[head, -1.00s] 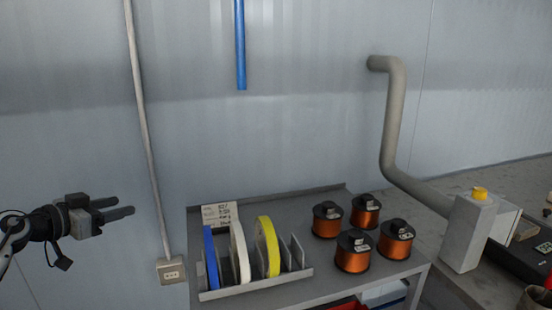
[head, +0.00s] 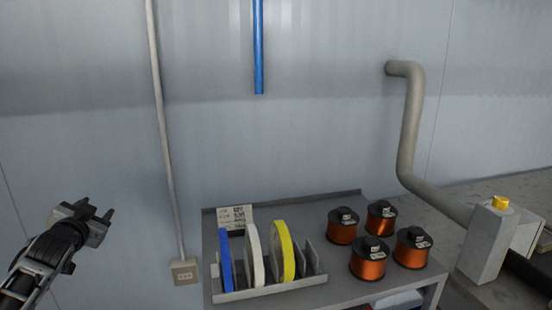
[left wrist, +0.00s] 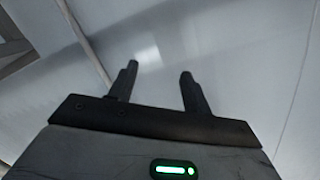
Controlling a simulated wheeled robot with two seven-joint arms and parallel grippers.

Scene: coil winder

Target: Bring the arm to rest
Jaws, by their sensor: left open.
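My left gripper (head: 96,212) is at the lower left of the head view, in front of the bare wall and left of the shelf. It is open and empty, with its fingers pointing up and to the right. In the left wrist view its two fingers (left wrist: 158,85) stand apart with only wall behind them. My right gripper is in neither view.
A grey bench (head: 375,290) holds a rack (head: 270,292) with blue, white and yellow rolls, and several copper wire spools (head: 368,262). A grey post with a yellow button (head: 501,202) stands at the right. A wall conduit (head: 163,130) runs down to a socket box (head: 185,272).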

